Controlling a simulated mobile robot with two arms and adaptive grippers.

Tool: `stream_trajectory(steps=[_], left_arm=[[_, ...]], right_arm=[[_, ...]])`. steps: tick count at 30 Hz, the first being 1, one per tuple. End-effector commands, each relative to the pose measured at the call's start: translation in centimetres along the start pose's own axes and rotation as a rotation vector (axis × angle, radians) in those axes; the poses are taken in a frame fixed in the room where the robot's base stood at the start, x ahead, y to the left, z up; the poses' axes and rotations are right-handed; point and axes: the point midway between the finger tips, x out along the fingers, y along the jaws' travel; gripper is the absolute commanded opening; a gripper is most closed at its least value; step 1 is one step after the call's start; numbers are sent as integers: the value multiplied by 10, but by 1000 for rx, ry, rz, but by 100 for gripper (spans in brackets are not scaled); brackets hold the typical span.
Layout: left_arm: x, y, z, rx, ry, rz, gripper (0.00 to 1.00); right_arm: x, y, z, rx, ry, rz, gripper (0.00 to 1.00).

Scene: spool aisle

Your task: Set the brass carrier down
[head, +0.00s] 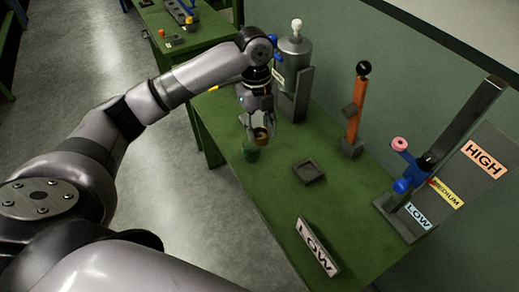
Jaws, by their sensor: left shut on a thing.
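My left gripper (259,122) points down over the left part of the green table (262,195). It is shut on the brass carrier (262,134), a small brass-coloured piece at its fingertips. The carrier appears held above the table top, though the exact gap is hard to tell. The fingers hide part of it. My right gripper is not in view.
A small dark square tray (309,173) lies mid-table.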

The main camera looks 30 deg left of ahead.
Motion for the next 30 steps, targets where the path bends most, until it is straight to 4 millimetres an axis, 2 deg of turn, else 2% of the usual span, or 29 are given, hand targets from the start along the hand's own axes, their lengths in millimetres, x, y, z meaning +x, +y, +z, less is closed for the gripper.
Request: stream_trajectory(steps=[3, 9, 16, 23, 30], left_arm=[[31, 1, 3, -2, 3, 5, 1], [75, 1, 9, 0, 0, 3, 1], [96, 0, 12, -1, 1, 1, 1], [128, 0, 16, 0, 0, 0, 1], [133, 0, 17, 1, -2, -1, 1]], right_arm=[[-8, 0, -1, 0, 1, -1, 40], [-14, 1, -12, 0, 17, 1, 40], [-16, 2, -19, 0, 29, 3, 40], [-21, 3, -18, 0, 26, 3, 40], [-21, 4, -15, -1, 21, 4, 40]])
